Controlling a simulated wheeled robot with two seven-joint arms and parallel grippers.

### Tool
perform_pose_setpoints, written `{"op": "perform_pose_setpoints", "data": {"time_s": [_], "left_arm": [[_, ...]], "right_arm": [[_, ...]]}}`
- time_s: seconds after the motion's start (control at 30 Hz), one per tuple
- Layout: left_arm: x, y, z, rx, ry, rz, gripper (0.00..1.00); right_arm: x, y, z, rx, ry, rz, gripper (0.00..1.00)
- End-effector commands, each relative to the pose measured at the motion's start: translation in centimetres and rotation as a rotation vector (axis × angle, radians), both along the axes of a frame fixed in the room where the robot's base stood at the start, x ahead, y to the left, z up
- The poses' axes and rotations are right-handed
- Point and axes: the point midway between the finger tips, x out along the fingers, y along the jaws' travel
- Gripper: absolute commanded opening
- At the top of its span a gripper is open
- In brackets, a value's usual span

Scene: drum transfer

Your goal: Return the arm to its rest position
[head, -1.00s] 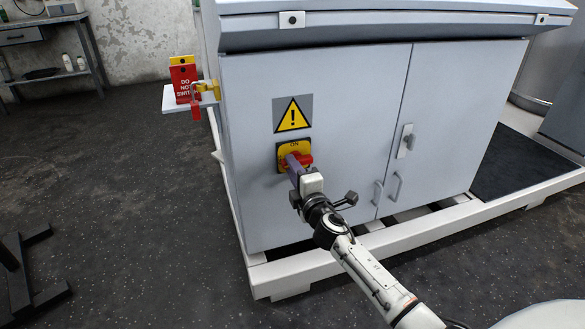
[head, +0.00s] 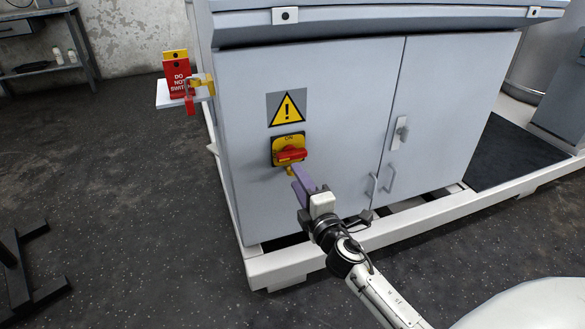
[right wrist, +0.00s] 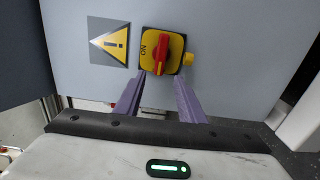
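My right gripper (head: 300,180) is in front of the grey cabinet, a little below and apart from the red rotary switch (head: 291,155) on its yellow plate. In the right wrist view the two purple fingers (right wrist: 158,88) are spread with nothing between them. The switch also shows there (right wrist: 161,54), beyond the fingertips, with "ON" readable on its plate. My left gripper is not in view.
The grey cabinet (head: 335,100) stands on a white frame (head: 275,267). A small white shelf (head: 165,96) at its left side holds red tags (head: 178,75) and padlocks. A workbench (head: 40,68) is at the back left. Dark floor at left is mostly clear.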

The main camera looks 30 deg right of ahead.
Motion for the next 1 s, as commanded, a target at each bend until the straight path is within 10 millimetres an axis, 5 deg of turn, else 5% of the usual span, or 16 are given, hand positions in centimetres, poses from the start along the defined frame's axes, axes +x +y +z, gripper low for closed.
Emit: {"op": "perform_pose_setpoints", "data": {"time_s": [0.2, 0.77, 0.87, 1.0], "left_arm": [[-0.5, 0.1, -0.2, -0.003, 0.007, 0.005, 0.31], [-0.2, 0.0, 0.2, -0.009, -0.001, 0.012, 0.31], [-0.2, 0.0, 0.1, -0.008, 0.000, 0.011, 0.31], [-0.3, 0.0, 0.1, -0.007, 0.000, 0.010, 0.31]], "right_arm": [[-1.5, 0.4, 0.0, -0.002, 0.000, 0.000, 0.36], [-1.7, 0.3, 0.0, 0.012, 0.001, -0.007, 0.36], [-2.9, -0.1, -0.4, 0.101, 0.012, -0.056, 0.36], [-7.5, -0.7, -2.9, 0.411, 0.083, -0.216, 0.36]]}}
